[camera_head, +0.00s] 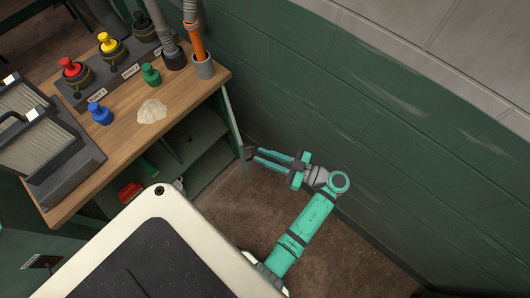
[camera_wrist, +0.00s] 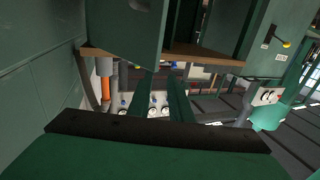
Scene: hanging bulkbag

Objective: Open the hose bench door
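The hose bench (camera_head: 190,92) stands at the upper left in the head view, with a wooden top. Its green door (camera_head: 233,118) shows nearly edge-on at the right end, swung out from the bench, and shelves show inside. In the wrist view, which looks upside down, the door (camera_wrist: 125,35) is a green panel with a pale latch, beside a dark opening. My gripper (camera_head: 256,156) is just right of the door's lower end in the head view. Whether a finger touches the door I cannot tell.
Coloured caps, including a blue one (camera_head: 100,113), and hoses, one orange (camera_head: 197,45), are on the bench top. A green block wall (camera_head: 400,130) runs close along my arm's right. Bare brown floor (camera_head: 225,205) lies before the bench. A red object (camera_head: 130,191) sits low inside.

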